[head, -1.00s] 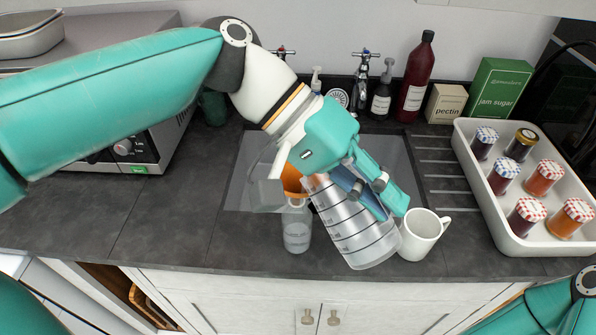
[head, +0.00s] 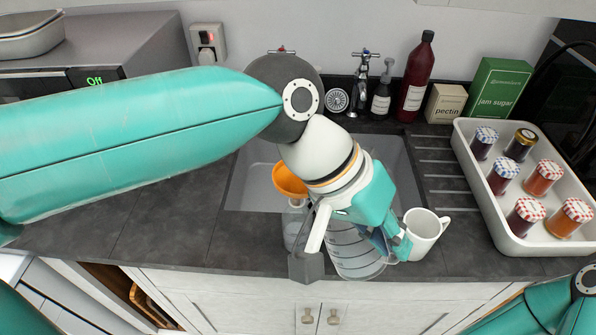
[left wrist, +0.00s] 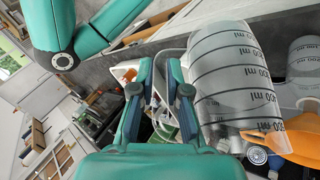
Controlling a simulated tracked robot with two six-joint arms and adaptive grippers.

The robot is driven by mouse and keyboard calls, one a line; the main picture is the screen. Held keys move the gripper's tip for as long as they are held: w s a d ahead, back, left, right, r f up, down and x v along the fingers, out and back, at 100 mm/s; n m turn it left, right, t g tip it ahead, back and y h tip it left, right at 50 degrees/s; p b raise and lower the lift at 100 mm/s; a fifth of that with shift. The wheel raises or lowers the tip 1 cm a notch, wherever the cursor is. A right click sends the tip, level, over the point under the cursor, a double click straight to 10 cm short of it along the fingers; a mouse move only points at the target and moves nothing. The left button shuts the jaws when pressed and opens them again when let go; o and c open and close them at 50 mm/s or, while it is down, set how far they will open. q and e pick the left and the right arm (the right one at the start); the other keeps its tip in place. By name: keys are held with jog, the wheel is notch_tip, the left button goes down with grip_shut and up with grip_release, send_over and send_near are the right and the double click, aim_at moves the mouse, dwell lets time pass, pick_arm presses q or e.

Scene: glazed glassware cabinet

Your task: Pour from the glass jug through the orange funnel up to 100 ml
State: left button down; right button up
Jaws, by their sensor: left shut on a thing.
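My left gripper (head: 392,247) is shut on the clear glass jug (head: 352,252), at its handle side. The jug has dark measuring lines and stands close to upright near the counter's front edge; I cannot tell if its base touches the counter. My wrist hides its upper part. The orange funnel (head: 288,180) sits in the neck of a clear bottle (head: 294,222), left of the jug. The left wrist view shows the jug (left wrist: 236,85) beside my fingers (left wrist: 160,95) and the funnel (left wrist: 302,138) at the right. The liquid levels cannot be read. My right gripper is out of view.
A white mug (head: 422,233) stands close right of the jug and gripper. A white tray (head: 470,150) with several jars is at the right. The sink (head: 245,178) lies behind the bottle. The counter at left (head: 150,225) is clear.

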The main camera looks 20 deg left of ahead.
pick_arm(q)
jog(key=s+d+f+m+t+y+b, duration=0.1)
jog(key=d+f+t+y, duration=0.1)
jog(key=f+y, duration=0.15)
jog(key=s+d+f+t+y+b, duration=0.1)
jog(key=d+f+y, duration=0.1)
jog(key=f, duration=0.3)
jog(key=shift+t, duration=0.3)
notch_tip(320, 180, up, 5)
jog(key=p, duration=0.3)
jog(key=shift+s+r, duration=0.15)
